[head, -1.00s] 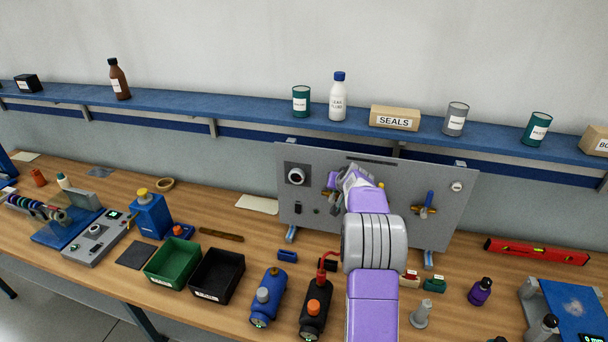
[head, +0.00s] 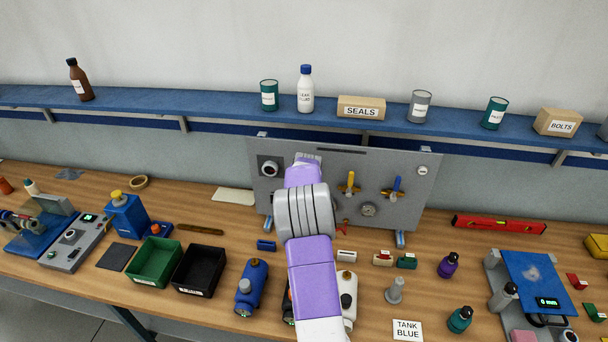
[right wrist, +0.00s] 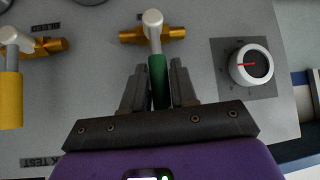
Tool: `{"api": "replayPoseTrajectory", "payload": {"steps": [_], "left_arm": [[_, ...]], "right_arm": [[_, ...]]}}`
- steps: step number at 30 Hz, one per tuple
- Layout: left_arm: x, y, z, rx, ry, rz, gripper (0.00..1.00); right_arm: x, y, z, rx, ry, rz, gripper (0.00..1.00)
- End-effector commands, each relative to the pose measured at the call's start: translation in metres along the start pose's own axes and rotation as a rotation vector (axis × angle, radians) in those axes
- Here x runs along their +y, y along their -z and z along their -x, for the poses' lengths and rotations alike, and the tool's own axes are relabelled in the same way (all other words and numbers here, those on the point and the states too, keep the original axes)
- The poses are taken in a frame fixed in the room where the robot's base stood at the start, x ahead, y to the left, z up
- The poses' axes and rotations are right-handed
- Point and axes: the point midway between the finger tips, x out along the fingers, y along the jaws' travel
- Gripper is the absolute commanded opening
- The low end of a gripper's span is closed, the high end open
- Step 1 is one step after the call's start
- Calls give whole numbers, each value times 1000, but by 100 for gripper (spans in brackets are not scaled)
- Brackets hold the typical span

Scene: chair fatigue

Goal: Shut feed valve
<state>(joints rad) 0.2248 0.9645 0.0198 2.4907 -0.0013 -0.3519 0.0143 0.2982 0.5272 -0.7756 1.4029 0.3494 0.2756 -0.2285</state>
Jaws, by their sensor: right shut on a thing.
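The grey valve panel (head: 400,215) stands upright on the bench. In the right wrist view, my right gripper (right wrist: 159,88) is shut on the green handle (right wrist: 158,75) of a brass valve (right wrist: 131,35). The handle runs down from its pale knob, between the two fingers. In the head view my right arm hides this valve and the fingertips. A yellow-handled valve (head: 349,184) and a blue-handled valve (head: 396,188) are further right on the panel. The yellow handle also shows at the left of the right wrist view (right wrist: 11,100). My left gripper is not in view.
A round dial (head: 269,169) is beside the gripped valve; it also shows in the right wrist view (right wrist: 250,64). A gauge (head: 369,209) sits lower on the panel. Bins (head: 155,262), bottles and a TANK BLUE card (head: 407,329) lie on the bench. The blue shelf (head: 220,113) runs behind.

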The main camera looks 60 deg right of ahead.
Motion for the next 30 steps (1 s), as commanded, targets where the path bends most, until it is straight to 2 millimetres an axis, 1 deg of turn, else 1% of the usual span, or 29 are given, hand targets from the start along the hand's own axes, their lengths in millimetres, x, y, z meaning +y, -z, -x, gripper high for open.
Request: {"api": "replayPoseTrajectory", "payload": {"steps": [1, 5, 13, 17, 27, 30], "left_arm": [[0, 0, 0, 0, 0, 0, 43], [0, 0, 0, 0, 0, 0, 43], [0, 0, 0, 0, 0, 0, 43], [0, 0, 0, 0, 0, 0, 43], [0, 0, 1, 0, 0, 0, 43], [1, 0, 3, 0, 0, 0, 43]], "right_arm": [[0, -2, -1, -4, 0, 3, 29], [0, -2, -1, -4, 0, 2, 48], [-1, -1, 0, -2, 1, 1, 48], [-2, 0, 6, 0, 3, 0, 48], [-2, 0, 52, -2, 5, 0, 48], [-2, 0, 63, -1, 4, 2, 48]]}}
